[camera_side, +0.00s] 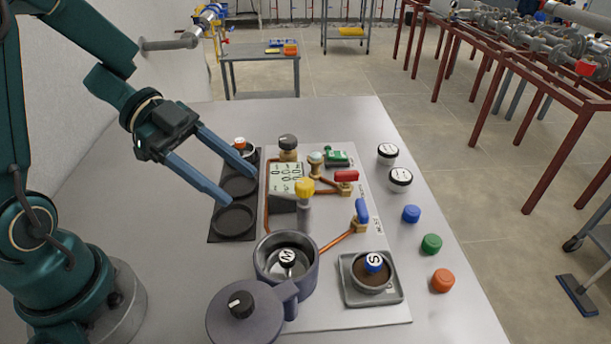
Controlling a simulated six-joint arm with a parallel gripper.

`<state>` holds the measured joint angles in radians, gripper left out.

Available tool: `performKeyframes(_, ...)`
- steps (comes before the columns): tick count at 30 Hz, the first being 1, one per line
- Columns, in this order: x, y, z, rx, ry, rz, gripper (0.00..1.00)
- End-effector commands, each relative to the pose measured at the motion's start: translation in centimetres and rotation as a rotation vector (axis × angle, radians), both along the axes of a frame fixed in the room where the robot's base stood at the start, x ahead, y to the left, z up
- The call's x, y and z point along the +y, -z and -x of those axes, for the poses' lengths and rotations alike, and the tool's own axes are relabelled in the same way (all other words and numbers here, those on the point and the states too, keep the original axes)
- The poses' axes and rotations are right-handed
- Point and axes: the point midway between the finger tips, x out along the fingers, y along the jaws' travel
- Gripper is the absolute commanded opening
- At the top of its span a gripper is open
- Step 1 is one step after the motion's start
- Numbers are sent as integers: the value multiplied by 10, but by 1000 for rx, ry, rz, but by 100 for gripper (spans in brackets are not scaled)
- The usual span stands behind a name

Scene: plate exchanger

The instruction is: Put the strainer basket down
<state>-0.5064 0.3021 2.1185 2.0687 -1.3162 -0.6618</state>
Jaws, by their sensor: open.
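What looks like the strainer basket (372,283), a round part with dark brown contents and a blue-and-white knob marked S, sits in a square grey tray (398,296) at the front right of the panel. My gripper (241,190) is open and empty. Its two blue fingers reach over the black rack (216,237) at left, well apart from the basket. A grey round housing (262,262) stands open beside the tray, with a knob marked M (287,257) inside. Its dark lid (222,318) with a black knob lies in front.
The panel carries a display (285,178), a yellow knob (304,188), a red-handled valve (346,176), a blue-handled valve (362,210) and copper pipes. Blue (411,213), green (431,243) and orange (443,280) caps and two white-topped jars (400,178) stand at right.

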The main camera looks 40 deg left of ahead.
Motion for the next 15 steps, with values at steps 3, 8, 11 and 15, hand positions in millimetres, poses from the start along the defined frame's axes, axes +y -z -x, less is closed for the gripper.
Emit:
performKeyframes(3, 2, -12, -41, -162, -164, -88, 60)
performKeyframes(8, 29, -49, -100, -386, -536, -232, 60)
performKeyframes(11, 54, -74, -114, -441, -779, -300, 60)
performKeyframes(15, 85, -92, -101, -389, -1090, -356, 60)
